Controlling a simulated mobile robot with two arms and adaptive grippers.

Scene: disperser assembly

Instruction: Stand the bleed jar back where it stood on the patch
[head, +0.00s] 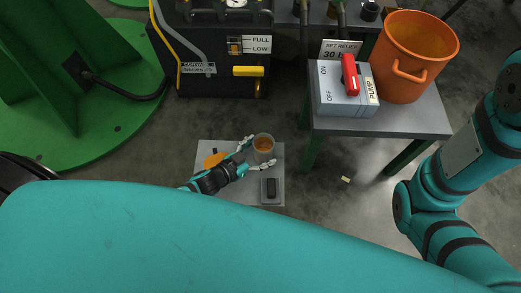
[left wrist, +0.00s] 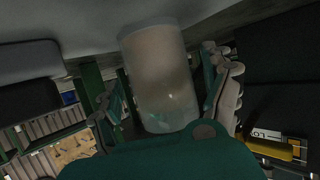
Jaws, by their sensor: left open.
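The bleed jar (head: 263,146), a clear cup with amber-brown contents, is at the upper right of a small grey stand top (head: 240,149). My left gripper (head: 261,153) is open, one finger on each side of the jar. In the left wrist view the translucent jar (left wrist: 160,80) fills the space between the spread fingers (left wrist: 168,105), with gaps showing beside it. I cannot tell whether the jar rests on the stand. My right gripper is out of view.
Behind is a black cabinet (head: 215,75). To the right, a grey table (head: 420,120) holds the pump switch box (head: 340,95) and an orange bucket (head: 400,85).

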